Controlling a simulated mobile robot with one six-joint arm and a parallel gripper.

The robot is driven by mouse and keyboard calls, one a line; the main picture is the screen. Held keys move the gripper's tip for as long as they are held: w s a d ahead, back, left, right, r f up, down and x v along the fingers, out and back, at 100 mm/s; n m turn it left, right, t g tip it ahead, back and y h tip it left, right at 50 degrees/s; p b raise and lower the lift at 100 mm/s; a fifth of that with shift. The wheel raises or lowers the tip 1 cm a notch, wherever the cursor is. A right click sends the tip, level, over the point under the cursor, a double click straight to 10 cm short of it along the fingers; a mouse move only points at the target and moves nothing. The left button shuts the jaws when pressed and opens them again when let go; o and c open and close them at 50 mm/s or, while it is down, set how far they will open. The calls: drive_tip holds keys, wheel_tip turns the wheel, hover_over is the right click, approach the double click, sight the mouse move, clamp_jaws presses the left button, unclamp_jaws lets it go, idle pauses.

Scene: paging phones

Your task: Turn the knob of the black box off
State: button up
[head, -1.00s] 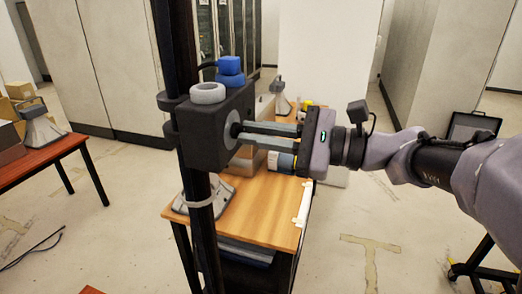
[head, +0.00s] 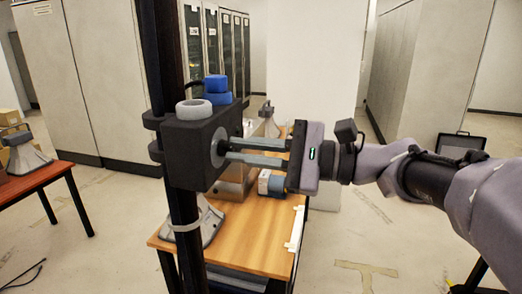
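The black box (head: 184,156) is fixed to a dark upright post. A round grey plate (head: 216,158) is on its right side face, with a small dark knob (head: 222,147) at the plate's middle. My gripper (head: 227,151) comes in from the right at the height of the knob. Its two long grey fingers point left, one above the other with a gap between them, and their tips are at the knob. The tips partly hide the knob, and I cannot tell whether they press on it or only lie around it.
A grey ring (head: 194,109) and a blue part (head: 216,90) sit on top of the box. A wooden table (head: 243,238) with a grey phone-like device (head: 207,228) stands below. A red-brown table (head: 45,179) is at left. Tall cabinets (head: 110,70) stand behind.

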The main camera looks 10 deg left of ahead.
drive_tip(key=o, duration=0.3)
drive_tip(key=shift+d, duration=0.15)
drive_tip(key=s+d, duration=0.1)
drive_tip(key=d, duration=1.6)
drive_tip(key=shift+s, duration=0.2)
drive_tip(key=shift+d, duration=0.1)
